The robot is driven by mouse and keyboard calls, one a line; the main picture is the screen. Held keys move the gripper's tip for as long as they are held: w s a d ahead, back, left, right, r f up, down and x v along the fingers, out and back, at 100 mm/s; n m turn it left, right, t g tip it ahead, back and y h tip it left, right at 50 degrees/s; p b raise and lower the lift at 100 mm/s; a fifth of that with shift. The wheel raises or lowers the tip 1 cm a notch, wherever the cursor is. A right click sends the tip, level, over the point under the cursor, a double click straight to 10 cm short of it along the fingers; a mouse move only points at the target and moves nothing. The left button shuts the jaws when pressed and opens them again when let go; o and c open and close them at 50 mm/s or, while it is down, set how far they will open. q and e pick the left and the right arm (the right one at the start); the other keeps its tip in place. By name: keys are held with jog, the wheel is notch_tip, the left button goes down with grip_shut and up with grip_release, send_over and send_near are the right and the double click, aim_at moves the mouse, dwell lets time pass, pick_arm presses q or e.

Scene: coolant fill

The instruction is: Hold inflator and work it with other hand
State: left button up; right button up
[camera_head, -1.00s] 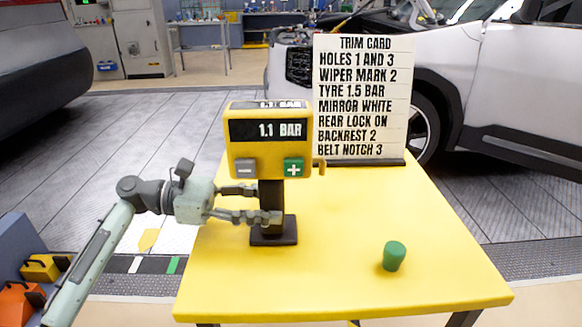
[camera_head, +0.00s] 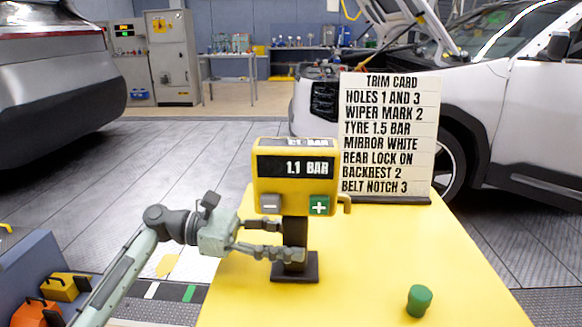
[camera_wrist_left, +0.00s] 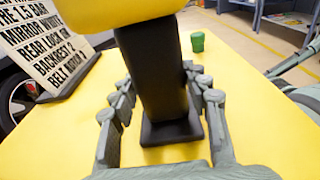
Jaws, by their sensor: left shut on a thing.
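The yellow inflator (camera_head: 297,180) stands upright on its dark post and base on the yellow table. Its display reads 1.1 BAR, with a grey minus button (camera_head: 269,204) and a green plus button (camera_head: 319,205) below. My left gripper (camera_head: 284,240) is shut on the black post (camera_head: 295,232), under the yellow body. In the left wrist view the fingers lie on both sides of the post (camera_wrist_left: 152,75). My right gripper is not in the head view; a grey-green arm part shows at the right edge of the left wrist view.
A trim card (camera_head: 388,135) stands behind the inflator, reading TYRE 1.5 BAR among its lines. A green cap-like piece (camera_head: 419,300) stands on the yellow table (camera_head: 365,260) at the front right. The table between is clear. Cars stand behind.

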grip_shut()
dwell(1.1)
